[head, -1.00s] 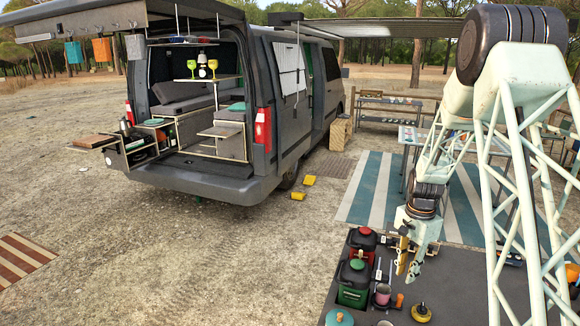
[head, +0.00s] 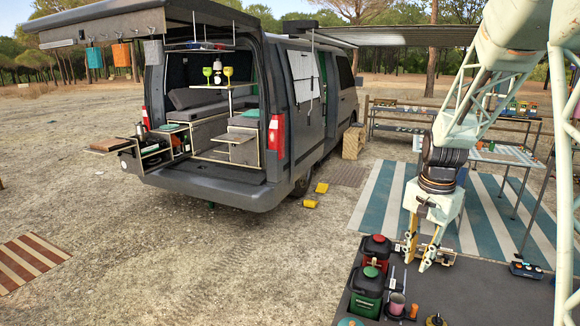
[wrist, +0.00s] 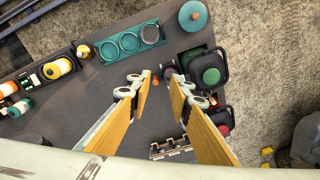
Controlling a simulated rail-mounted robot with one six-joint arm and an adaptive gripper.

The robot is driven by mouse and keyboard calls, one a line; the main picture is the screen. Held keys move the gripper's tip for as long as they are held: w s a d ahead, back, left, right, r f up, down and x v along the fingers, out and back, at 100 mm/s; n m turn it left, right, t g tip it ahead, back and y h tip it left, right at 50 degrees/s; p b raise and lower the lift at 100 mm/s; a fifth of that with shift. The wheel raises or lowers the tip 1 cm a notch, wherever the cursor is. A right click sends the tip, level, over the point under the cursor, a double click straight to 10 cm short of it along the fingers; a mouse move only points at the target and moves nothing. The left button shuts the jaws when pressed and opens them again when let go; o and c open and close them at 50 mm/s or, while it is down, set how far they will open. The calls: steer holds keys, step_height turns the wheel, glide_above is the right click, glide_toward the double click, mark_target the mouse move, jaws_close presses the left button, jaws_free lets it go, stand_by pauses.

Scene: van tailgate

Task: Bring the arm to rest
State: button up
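Under the gap lie the table surface, a small orange item (wrist: 155,80) and a dark round cup (wrist: 171,73). The gripper appears to be above the table things, not touching them.
A green canister (head: 368,290) and a red-lidded canister (head: 376,250) stand at the table's left edge. A teal tray with round slots (wrist: 104,50) lies on the table. The van (head: 220,110) stands open at the back left.

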steer(key=s+a+r+n+t+b, duration=0.1)
steer(key=s+a+r+n+b, duration=0.15)
steer(key=s+a+r, duration=0.4)
steer(key=s+a+r+n+b, duration=0.1)
steer(key=s+a+r+n, duration=0.2)
steer(key=s+r, duration=0.65)
steer(key=s+a+f+n+t+b, duration=0.1)
steer(key=s+a+n, duration=0.1)
steer(key=s, duration=1.1)
steer(key=s+a+n+t+b, duration=0.1)
steer(key=s+a+n, duration=0.2)
steer(key=s, duration=0.9)
steer(key=shift+s+a+f+b, duration=0.4)
